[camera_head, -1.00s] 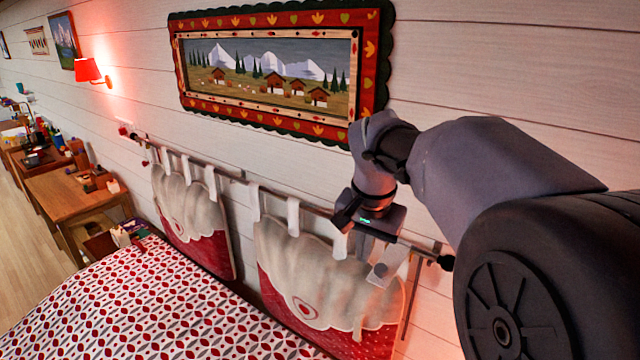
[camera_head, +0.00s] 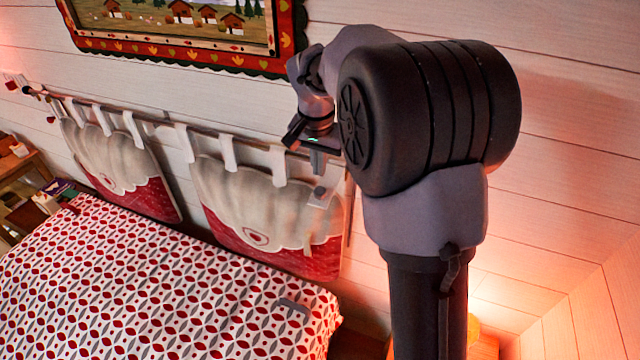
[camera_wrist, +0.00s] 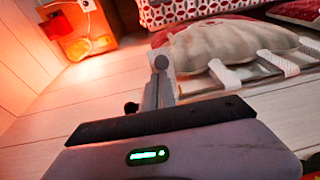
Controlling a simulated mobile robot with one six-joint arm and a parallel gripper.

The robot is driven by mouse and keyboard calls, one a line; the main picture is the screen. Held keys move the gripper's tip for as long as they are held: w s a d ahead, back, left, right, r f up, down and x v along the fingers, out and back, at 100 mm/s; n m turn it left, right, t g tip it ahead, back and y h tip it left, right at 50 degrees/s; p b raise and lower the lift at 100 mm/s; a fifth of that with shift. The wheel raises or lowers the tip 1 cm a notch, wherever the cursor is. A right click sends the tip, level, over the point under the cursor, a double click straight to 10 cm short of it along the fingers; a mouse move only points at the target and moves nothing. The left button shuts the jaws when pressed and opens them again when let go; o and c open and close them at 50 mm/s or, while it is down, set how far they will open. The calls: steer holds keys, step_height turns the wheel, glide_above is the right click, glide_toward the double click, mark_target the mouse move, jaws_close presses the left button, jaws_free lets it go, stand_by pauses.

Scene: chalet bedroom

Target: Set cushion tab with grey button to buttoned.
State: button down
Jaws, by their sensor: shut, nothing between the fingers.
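A grey round shape that looks like this button (camera_wrist: 161,62) is right at my fingertips in the wrist view. My gripper (camera_head: 317,172) points down at the tab from above, shut and empty. Whether it touches the tab or button, and whether the tab is fastened, I cannot tell.
A left cushion (camera_head: 110,155) hangs on the same rod. A framed picture (camera_head: 185,45) hangs above. The plank wall to the right is bare.

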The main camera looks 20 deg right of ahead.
mark_target(320, 191)
steer(key=x, duration=0.7)
steer(key=shift+w+f+p, duration=0.1)
steer(key=shift+f+p, duration=0.25)
